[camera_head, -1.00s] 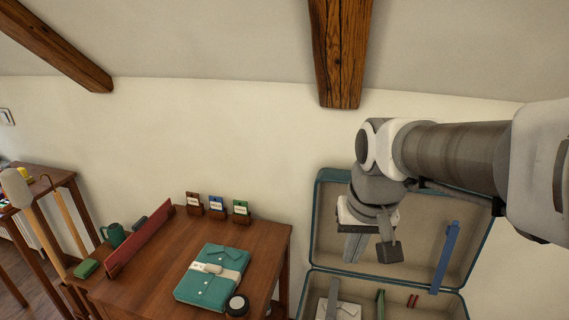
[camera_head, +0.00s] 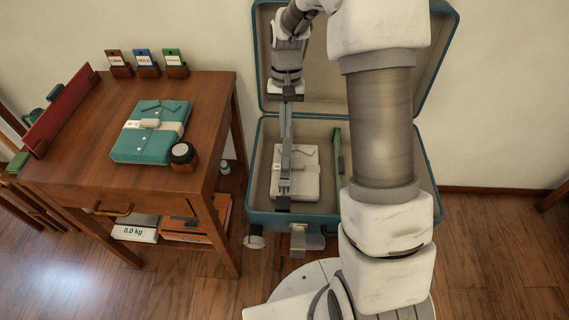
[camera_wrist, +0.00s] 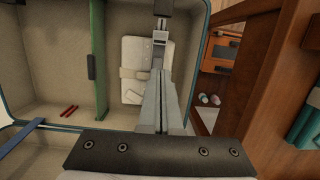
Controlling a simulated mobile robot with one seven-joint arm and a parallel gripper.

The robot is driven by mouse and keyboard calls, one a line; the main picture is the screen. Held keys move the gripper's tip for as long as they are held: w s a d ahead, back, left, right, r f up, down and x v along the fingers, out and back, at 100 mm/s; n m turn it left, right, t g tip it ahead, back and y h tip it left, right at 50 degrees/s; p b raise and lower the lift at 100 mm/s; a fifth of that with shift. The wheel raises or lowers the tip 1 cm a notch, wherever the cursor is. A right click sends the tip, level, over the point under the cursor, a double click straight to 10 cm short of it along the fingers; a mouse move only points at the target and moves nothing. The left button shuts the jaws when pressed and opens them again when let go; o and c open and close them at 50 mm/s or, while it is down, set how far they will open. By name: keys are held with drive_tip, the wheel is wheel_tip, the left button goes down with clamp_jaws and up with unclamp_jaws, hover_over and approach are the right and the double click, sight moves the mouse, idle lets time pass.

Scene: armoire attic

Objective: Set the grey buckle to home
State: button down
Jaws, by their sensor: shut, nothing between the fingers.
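The grey strap (camera_head: 285,178) lies front to back over the left part of an open teal suitcase (camera_head: 318,217), with a grey buckle-like piece at its front end. In the wrist view this light grey buckle (camera_wrist: 160,37) shows just beyond my fingertips, beside a dark piece at the top edge. My gripper (camera_head: 286,143) points down into the case, in line with the strap. Its fingers (camera_wrist: 162,78) are shut with nothing between them. I cannot tell whether the tips touch the strap. The fingers hide part of it.
A folded white garment (camera_head: 308,180) lies in the case under the strap. Small red pieces (camera_wrist: 69,111) and a blue strap (camera_wrist: 20,134) show in the wrist view. A wooden desk (camera_head: 80,150) with a teal shirt stands at left.

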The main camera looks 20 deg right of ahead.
sight(284, 181)
drive_tip(key=shift+g, duration=0.3)
drive_tip(key=f, duration=0.4)
drive_tip(key=shift+w+d+f+b, duration=0.1)
drive_tip(key=shift+w+f+b, duration=0.1)
drive_tip(key=shift+w+b, duration=0.2)
drive_tip(key=shift+f, duration=0.1)
drive_tip(key=b+x, duration=0.3)
drive_tip(key=x, duration=0.6)
drive_tip(key=shift+s+f, duration=0.2)
drive_tip(key=shift+f, duration=0.2)
drive_tip(key=shift+s+a+r, duration=0.1)
drive_tip(key=shift+s+a, duration=0.05)
drive_tip(key=shift+s, duration=0.3)
drive_tip(key=shift+s+a, duration=0.2)
drive_tip(key=shift+s, duration=0.25)
drive_tip(key=shift+s+a, duration=0.2)
drive_tip(key=shift+s, duration=0.4)
drive_tip(key=shift+p, duration=0.3)
